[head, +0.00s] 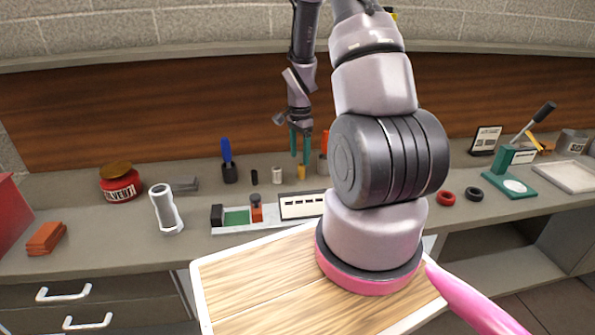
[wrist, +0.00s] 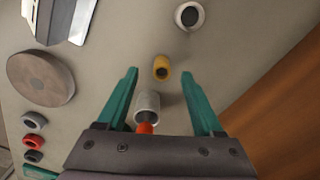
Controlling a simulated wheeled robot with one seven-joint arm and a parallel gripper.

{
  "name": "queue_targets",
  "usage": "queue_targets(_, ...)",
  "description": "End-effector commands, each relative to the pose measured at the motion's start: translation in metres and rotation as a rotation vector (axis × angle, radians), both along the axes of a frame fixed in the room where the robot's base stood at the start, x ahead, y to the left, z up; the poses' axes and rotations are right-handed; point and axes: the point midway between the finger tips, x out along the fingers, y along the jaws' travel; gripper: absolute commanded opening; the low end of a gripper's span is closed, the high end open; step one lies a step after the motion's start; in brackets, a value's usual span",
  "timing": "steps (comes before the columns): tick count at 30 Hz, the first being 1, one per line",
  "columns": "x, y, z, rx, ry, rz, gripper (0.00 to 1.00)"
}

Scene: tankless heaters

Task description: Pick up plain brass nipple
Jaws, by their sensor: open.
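The plain brass nipple, a small yellow hollow cylinder (head: 301,173), stands upright on the bench just below my gripper in the head view. In the wrist view the nipple (wrist: 161,68) shows its dark bore, between and slightly beyond the two green fingertips. My gripper (head: 300,160) is open and points down; in the wrist view its fingers (wrist: 160,76) are spread wide with nothing held. I cannot tell exactly how far the fingertips are above the nipple.
A grey cylinder (wrist: 147,104) with an orange part stands close by, between the fingers in the wrist view. A pale hollow cylinder (wrist: 189,16) stands on the other side. A brown disc (wrist: 40,78), red ring (head: 446,198) and black ring (head: 473,193) lie to one side.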

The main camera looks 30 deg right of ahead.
Motion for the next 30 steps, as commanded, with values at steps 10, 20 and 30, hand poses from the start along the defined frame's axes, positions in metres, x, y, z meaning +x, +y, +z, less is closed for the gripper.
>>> queue_targets(10,0.006,-0.008,-0.045,0.002,0.002,0.001,0.68)
queue_targets(20,0.006,-0.008,-0.062,0.000,-0.001,0.003,0.68)
queue_targets(30,0.006,-0.008,-0.062,0.000,-0.001,0.003,0.00)
